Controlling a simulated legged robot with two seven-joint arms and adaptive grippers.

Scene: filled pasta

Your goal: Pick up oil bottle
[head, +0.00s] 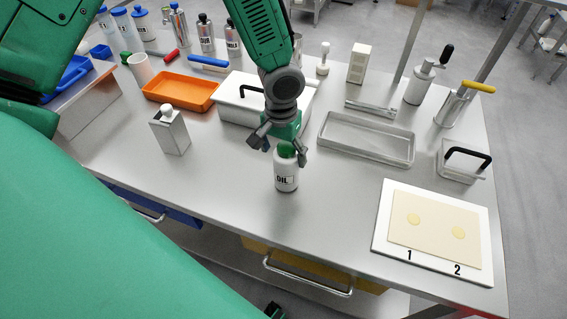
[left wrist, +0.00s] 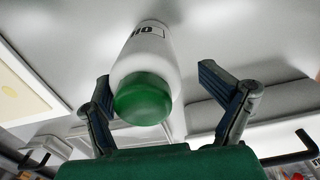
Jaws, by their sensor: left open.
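The oil bottle (head: 286,178) is white with a green cap and the label "OIL". It stands upright on the grey table near the front middle. My left gripper (head: 279,146) is open just above and behind the bottle, its fingers spread to either side of the cap. In the left wrist view the oil bottle (left wrist: 147,70) shows cap-first between the two open fingers of the gripper (left wrist: 165,90), with a gap on each side. No contact shows. My right gripper is not seen.
A white lidded box (head: 238,106) and a metal tray (head: 366,140) stand behind the bottle. A white board (head: 384,238) with a dough sheet lies at right. The table in front of the bottle is clear.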

